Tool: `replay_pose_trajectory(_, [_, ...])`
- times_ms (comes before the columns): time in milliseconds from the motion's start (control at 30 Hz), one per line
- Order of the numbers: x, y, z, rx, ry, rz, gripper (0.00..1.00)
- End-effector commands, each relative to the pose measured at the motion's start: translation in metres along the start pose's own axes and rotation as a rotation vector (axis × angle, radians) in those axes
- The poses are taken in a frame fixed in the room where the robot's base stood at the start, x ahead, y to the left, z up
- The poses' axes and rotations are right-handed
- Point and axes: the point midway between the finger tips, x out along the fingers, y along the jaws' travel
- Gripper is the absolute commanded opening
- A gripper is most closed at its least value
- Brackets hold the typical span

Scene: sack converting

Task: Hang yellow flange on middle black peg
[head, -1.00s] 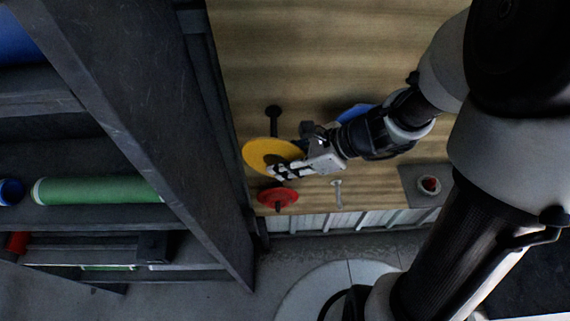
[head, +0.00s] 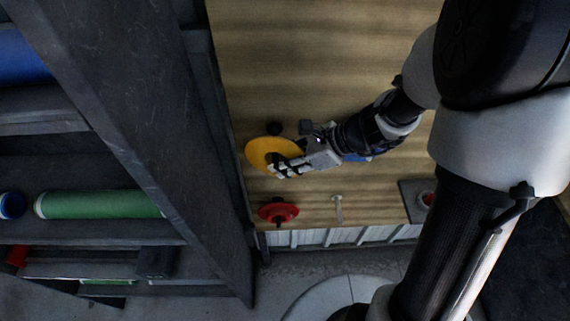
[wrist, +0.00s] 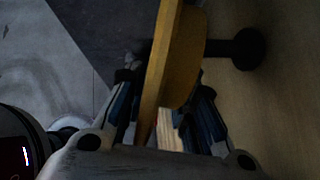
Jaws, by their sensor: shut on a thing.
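The yellow flange (head: 262,150) is a round disc held at its lower right edge by my gripper (head: 284,168), in front of the wooden board. A black peg (head: 274,129) shows just above the flange's top edge in the head view; the rest of it is hidden. In the wrist view the flange (wrist: 172,62) is seen nearly edge-on between my fingers (wrist: 160,112). There a black peg with a round end (wrist: 248,48) shows right beside the flange. I cannot tell whether the peg passes through the flange.
A red flange (head: 278,211) is on the board below. A pale peg (head: 338,208) and a grey plate with a red part (head: 418,200) are to its right. A blue thing (head: 357,158) is partly hidden behind my gripper. A dark shelf rack (head: 150,130) stands close on the left.

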Motion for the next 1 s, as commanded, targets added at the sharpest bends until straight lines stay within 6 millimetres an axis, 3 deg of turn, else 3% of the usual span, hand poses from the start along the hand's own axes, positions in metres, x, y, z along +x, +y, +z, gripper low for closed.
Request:
replay_pose_trajectory(533, [0.008,-0.025,0.003,-0.002,-0.003,0.000,0.00])
replay_pose_trajectory(1000, [0.013,-0.031,0.000,-0.001,-0.003,-0.001,0.00])
